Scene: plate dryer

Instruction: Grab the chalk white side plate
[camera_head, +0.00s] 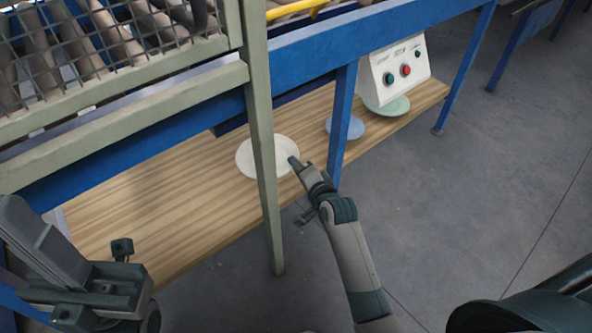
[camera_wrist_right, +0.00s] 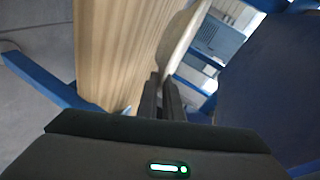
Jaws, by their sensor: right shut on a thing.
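The chalk white side plate (camera_head: 245,160) rests on the wooden shelf, partly hidden behind a grey-green post. My right gripper (camera_head: 294,163) is at the plate's right edge, shut on its rim. In the right wrist view the two fingers (camera_wrist_right: 164,92) are close together at the edge of the pale plate (camera_wrist_right: 178,45), which appears edge-on beside the wood. My left arm shows at the lower left of the head view, with its gripper (camera_head: 112,280) away from the plate; its finger opening cannot be made out.
The grey-green post (camera_head: 264,130) and a blue leg (camera_head: 343,120) flank my right gripper. A blue plate (camera_head: 347,128) and a green plate (camera_head: 388,107) sit further right on the shelf (camera_head: 165,200), near a control box (camera_head: 398,68). Open floor lies to the right.

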